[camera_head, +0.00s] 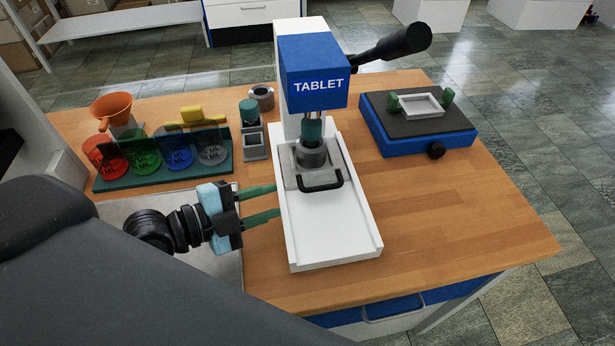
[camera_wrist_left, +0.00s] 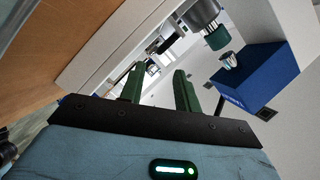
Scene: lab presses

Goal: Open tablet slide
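The tablet press has a blue head (camera_head: 313,85) marked TABLET on a white column and a long white base (camera_head: 335,235). The slide, a grey plate with a die block (camera_head: 311,153) and a black handle (camera_head: 322,184) at its front, sits far back on the base under the green punch (camera_head: 312,128). The base in front of it is bare. My left gripper (camera_head: 278,201) is open and empty, its two green fingers apart beside the base's left edge, left of the handle. The fingers show in the left wrist view (camera_wrist_left: 158,76). My right gripper is not in view.
A black lever (camera_head: 395,48) sticks out right of the press. A blue device (camera_head: 415,130) with a white tray stands right. A green rack (camera_head: 165,170) with several coloured cups stands left, a small grey-green die stand (camera_head: 254,142) nearer the press. The wooden table's right front is clear.

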